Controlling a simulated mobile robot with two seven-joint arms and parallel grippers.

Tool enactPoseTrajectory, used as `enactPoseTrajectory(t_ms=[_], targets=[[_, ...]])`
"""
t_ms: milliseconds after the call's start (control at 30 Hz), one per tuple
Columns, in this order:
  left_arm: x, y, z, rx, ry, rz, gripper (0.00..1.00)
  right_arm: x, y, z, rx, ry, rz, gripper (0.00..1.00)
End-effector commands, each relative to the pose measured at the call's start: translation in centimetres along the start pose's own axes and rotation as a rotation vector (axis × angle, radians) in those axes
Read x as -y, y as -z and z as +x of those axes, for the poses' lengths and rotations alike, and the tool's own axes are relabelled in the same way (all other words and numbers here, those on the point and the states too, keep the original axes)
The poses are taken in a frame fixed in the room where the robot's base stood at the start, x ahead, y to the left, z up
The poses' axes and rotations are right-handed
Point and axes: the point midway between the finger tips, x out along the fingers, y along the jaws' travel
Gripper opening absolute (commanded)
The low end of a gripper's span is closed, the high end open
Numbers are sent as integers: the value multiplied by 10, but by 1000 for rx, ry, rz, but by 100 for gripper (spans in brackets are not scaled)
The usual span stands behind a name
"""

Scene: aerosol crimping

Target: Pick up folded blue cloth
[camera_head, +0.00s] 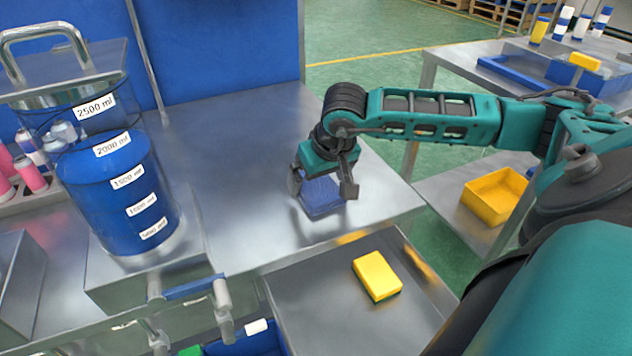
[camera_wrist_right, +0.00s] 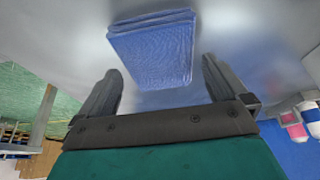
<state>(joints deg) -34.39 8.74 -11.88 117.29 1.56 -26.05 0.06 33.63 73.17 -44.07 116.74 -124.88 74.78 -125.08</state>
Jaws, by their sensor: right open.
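The folded blue cloth (camera_head: 322,196) lies on the steel table under my right gripper in the head view. It also shows in the right wrist view (camera_wrist_right: 155,48), as a flat folded pad ahead of the fingers. My right gripper (camera_head: 322,192) points down at the cloth, with one finger on each side of it in the head view. In the right wrist view the gripper (camera_wrist_right: 162,85) is open, and the cloth lies between and beyond the fingertips. I cannot tell whether the fingers touch it. My left gripper is not in view.
A blue graduated vessel (camera_head: 115,195) stands on a steel block at the left. A yellow and green sponge (camera_head: 377,275) lies on a lower steel shelf in front. A yellow bin (camera_head: 494,196) is at the right. The table around the cloth is clear.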

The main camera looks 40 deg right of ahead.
Motion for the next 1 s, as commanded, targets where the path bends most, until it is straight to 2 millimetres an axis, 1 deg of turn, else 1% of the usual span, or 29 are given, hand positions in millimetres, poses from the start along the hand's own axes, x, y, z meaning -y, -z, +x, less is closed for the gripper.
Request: enactPoseTrajectory(t_ms=[33, 100, 200, 367, 467, 833, 867, 1000], targets=[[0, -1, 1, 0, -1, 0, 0, 1, -1, 8, 3, 1, 1, 100], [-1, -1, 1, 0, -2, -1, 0, 0, 0, 14, 1, 0, 1, 100], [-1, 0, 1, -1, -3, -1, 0, 0, 0, 17, 0, 1, 0, 100], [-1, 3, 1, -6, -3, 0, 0, 0, 0, 17, 0, 1, 0, 100], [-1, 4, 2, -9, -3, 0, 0, 0, 0, 17, 0, 1, 0, 92], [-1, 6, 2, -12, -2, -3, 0, 0, 0, 17, 0, 1, 1, 57], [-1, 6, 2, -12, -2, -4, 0, 0, 0, 17, 0, 1, 1, 55], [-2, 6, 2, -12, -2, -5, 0, 0, 0, 17, -1, 1, 1, 55]])
